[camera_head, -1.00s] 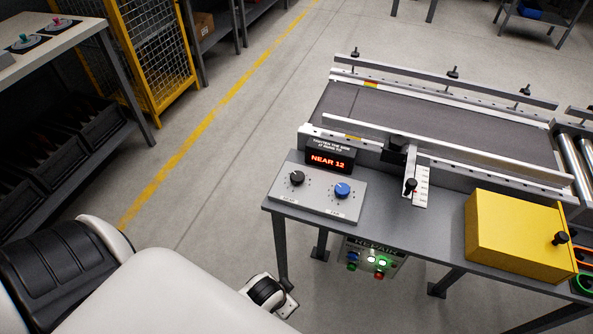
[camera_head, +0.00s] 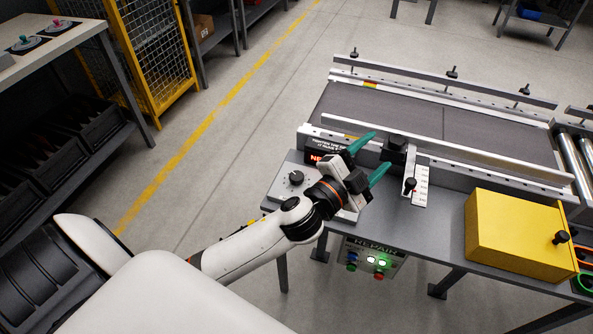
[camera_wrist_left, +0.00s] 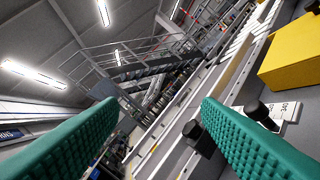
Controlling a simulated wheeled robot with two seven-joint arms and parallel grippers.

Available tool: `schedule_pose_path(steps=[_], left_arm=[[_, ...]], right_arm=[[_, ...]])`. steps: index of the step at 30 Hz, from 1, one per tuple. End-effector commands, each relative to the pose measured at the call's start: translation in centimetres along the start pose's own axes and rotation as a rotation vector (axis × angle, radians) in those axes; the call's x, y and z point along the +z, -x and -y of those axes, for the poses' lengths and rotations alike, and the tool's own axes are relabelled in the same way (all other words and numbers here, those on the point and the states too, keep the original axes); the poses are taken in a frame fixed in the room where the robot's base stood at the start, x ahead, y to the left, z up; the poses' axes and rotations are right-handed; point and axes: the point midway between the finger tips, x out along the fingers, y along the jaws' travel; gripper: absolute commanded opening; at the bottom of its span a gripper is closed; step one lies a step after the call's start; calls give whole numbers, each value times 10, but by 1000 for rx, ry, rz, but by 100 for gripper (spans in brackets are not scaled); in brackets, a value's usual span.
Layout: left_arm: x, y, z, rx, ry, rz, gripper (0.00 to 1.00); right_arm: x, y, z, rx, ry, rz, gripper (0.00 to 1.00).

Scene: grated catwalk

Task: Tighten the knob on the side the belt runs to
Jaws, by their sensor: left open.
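The conveyor belt (camera_head: 420,108) is dark grey, with a thin seam across it. In front of it, a grey panel (camera_head: 277,188) carries a black knob (camera_head: 297,178) on its left part; its right part, with the blue knob, is hidden behind my left gripper. The display (camera_head: 314,158) is mostly covered. My left gripper (camera_head: 374,155) has green fingers, spread and empty, above the panel's right part near the belt's front rail. In the left wrist view the two fingers (camera_wrist_left: 158,110) stand wide apart with nothing between them. My right gripper is not in view.
A black-handled slider stands on a white scale (camera_head: 420,188) right of the gripper. A yellow box (camera_head: 520,235) sits on the right of the bench. A repair button box (camera_head: 368,258) with lit green buttons hangs below. The left floor (camera_head: 200,180) is clear.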

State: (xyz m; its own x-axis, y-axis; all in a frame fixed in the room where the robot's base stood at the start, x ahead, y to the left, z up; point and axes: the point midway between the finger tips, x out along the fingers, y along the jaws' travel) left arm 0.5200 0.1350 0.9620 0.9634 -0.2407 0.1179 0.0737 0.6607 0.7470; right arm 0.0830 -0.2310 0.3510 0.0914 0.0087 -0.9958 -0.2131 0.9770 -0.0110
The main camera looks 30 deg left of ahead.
Motion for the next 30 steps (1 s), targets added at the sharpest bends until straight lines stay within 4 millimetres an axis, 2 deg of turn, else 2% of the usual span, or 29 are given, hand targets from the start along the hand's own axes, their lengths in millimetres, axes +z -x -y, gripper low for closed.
schedule_pose_path(steps=[1,3,5,7,9,11,14,15,17,18,21,25,27,30], left_arm=[[27,-14,-5,4,-111,153,58],[65,-24,0,-19,-288,385,58],[88,-26,13,-69,-447,575,58],[101,-22,33,-160,-643,775,58],[94,-16,54,-291,-842,943,58],[74,-10,68,-437,-1013,1058,58],[14,-3,72,-739,-1277,1167,58],[-14,0,64,-873,-1368,1179,58],[-56,4,46,-1078,-1479,1166,58],[-81,7,29,-1208,-1537,1140,58],[-130,16,-16,-1492,-1624,1044,58],[-165,28,-61,-1730,-1654,926,58],[-173,33,-74,-1795,-1655,889,58],[-181,36,-76,-1831,-1652,870,58]], right_arm=[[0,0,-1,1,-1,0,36],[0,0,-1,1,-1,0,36],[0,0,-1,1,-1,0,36],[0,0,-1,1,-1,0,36],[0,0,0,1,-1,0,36],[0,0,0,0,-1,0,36],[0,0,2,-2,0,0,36],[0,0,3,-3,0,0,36],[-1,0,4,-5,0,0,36],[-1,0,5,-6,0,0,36],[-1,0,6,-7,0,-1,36],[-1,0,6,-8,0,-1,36],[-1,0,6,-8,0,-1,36],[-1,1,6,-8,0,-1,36]])
